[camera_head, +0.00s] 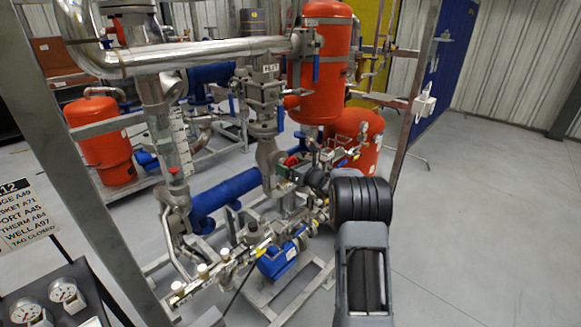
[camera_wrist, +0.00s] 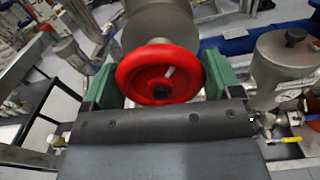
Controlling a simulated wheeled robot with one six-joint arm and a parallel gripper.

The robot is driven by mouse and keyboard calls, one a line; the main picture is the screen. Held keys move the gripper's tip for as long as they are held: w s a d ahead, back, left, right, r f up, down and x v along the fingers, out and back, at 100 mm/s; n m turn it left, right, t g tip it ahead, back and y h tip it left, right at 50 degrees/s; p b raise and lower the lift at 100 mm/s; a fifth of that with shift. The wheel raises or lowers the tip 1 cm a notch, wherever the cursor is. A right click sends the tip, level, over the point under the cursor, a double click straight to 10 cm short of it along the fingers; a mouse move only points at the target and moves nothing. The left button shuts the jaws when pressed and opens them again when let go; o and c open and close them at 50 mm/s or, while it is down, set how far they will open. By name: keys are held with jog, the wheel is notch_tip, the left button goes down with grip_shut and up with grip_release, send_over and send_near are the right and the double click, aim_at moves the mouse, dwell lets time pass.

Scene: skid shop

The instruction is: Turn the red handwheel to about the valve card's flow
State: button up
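The red handwheel (camera_wrist: 158,72) faces me in the wrist view, with a dark hub and a pale mark on its face. My gripper (camera_wrist: 160,80) has its two green fingers on opposite sides of the rim, and both appear to touch it. In the head view my gripper (camera_head: 300,172) reaches into the pipework, and only a small bit of red shows beside it. A clear upright flow tube (camera_head: 168,140) with a scale and a red part low down stands to the left; its reading is too small to tell. No card clearly marked as the valve card shows.
A partly cut-off sign (camera_head: 22,212) stands at the left above round gauges (camera_head: 62,290). A steel post (camera_head: 85,180) crosses the left side. Blue pipe (camera_head: 225,195) and yellow-handled valves crowd around my gripper. Grey floor (camera_head: 480,210) is clear at the right.

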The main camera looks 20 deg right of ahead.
jog(key=c, duration=0.4)
jog(key=shift+f, duration=0.1)
jog(key=shift+c, duration=0.2)
jog(key=shift+f+b, duration=0.1)
jog(key=shift+b, duration=0.45)
